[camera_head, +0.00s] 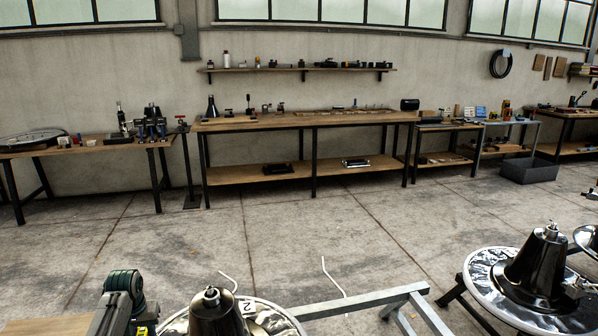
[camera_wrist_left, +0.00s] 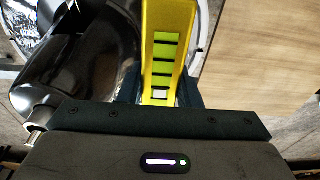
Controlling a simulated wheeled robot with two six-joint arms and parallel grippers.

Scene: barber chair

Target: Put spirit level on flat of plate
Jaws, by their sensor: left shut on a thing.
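A yellow spirit level (camera_wrist_left: 168,25) with green vial windows is held in my left gripper (camera_wrist_left: 163,98), between its dark fingers, in the left wrist view. A yellow bit (camera_head: 142,331), probably the level, shows at the bottom edge of the head view. A round shiny plate (camera_head: 275,322) marked "2" lies at the bottom of the head view, with a black cone-shaped column (camera_head: 215,316) standing on it. In the wrist view, the black column (camera_wrist_left: 100,45) is left of the level. I cannot tell whether the level touches the plate. My right gripper is out of view.
A wooden surface (camera_wrist_left: 250,60) is right of the level in the wrist view. A grey metal frame (camera_head: 365,301) stands right of the plate. A second plate with a cone (camera_head: 490,290) is at right. Workbenches (camera_head: 300,121) line the back wall; the floor between is mostly clear.

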